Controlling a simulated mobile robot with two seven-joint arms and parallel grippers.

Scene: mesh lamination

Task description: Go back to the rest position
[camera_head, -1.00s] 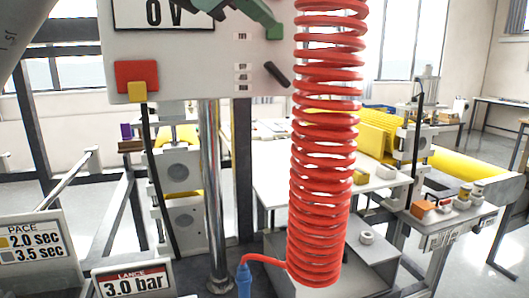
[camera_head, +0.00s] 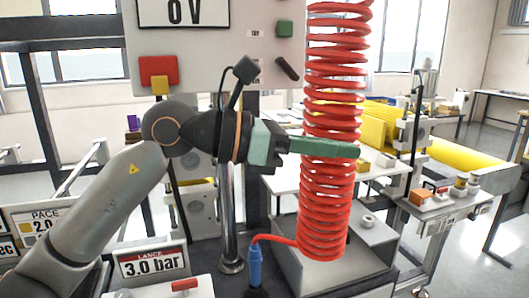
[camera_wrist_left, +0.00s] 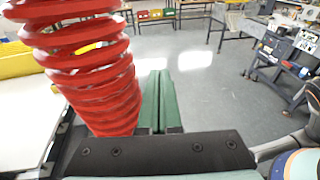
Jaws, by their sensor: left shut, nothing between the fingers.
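My left gripper (camera_head: 352,149) comes in from the left in the head view, its green fingers pointing right across the front of the red coiled hose. The fingers also show in the left wrist view (camera_wrist_left: 160,75), closed together with nothing between them. The red coiled hose (camera_head: 327,215) hangs beside and behind the fingers; I cannot tell whether they touch it. In the left wrist view the coil (camera_wrist_left: 95,75) is just left of the fingers. My right gripper is not in view.
A control panel (camera_head: 215,60) with red, yellow and green buttons stands behind my left arm. A blue lance (camera_head: 255,268) stands below, joined to the hose. A "3.0 bar" sign (camera_head: 152,263) is at the lower left. Open floor (camera_wrist_left: 195,100) lies beyond the fingers.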

